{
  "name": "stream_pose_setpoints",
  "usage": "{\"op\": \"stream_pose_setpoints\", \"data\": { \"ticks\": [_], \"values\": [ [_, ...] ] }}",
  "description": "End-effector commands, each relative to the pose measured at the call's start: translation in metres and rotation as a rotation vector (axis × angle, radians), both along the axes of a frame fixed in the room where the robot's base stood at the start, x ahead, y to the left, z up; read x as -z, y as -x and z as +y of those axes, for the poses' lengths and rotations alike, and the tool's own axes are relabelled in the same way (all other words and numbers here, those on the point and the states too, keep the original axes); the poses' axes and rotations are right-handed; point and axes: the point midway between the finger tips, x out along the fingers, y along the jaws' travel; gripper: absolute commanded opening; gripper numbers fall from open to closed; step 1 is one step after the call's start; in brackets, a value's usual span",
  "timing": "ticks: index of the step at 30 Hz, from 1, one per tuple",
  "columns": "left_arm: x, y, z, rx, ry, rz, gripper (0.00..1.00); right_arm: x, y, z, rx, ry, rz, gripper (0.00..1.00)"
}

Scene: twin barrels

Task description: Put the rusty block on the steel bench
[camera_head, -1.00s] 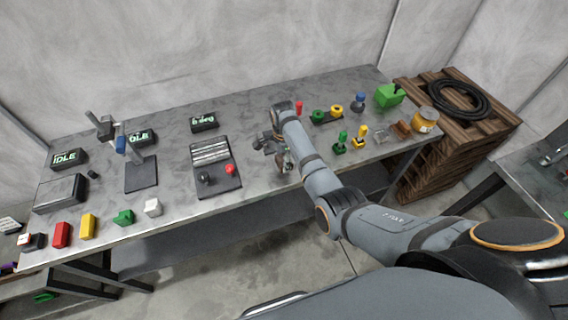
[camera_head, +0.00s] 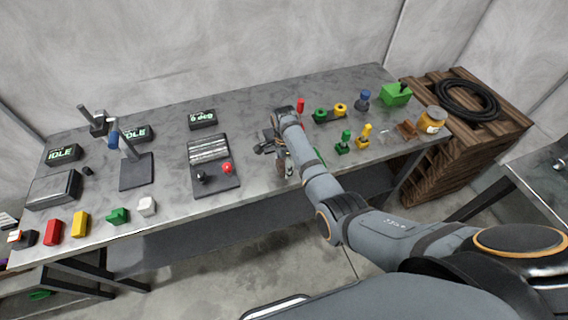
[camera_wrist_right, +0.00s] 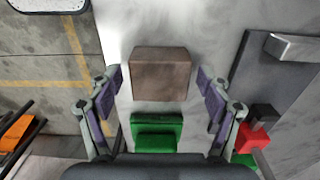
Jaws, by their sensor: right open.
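The rusty block (camera_wrist_right: 161,74) is a plain brown box in the right wrist view, on a pale grey surface. My right gripper (camera_wrist_right: 160,92) is open, its two fingers spread to the left and right of the block, with gaps on both sides. In the head view, my right gripper (camera_head: 273,145) is low over the middle of the long grey steel bench (camera_head: 255,115) and hides most of what is below it. My left gripper is not in view.
A green object (camera_wrist_right: 157,132) lies close beside the block in the right wrist view. A dark panel with a red knob (camera_head: 227,168) is left of the gripper. Green and yellow pieces (camera_head: 343,143) stand to its right. A wooden crate (camera_head: 440,155) adjoins the bench's right end.

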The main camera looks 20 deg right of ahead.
Motion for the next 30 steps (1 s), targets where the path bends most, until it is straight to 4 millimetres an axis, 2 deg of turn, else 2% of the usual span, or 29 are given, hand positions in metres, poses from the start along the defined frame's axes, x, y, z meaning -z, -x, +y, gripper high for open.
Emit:
{"op": "stream_pose_setpoints", "data": {
  "ticks": [5, 15, 19, 24, 30],
  "values": [
    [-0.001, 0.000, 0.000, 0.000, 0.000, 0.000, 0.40, -0.009, -0.001, 0.000, 0.000, 0.000, -0.002, 0.79],
    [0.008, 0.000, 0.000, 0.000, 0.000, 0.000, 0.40, -0.087, -0.001, 0.000, 0.000, 0.000, -0.005, 0.79],
    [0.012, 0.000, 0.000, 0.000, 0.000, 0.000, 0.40, -0.110, -0.001, 0.000, 0.000, 0.000, -0.004, 0.79],
    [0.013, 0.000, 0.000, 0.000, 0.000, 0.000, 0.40, -0.123, 0.000, 0.000, 0.000, 0.000, 0.000, 0.79],
    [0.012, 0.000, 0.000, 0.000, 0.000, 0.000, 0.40, -0.124, 0.000, 0.000, 0.000, 0.000, 0.001, 0.79]
  ]
}}
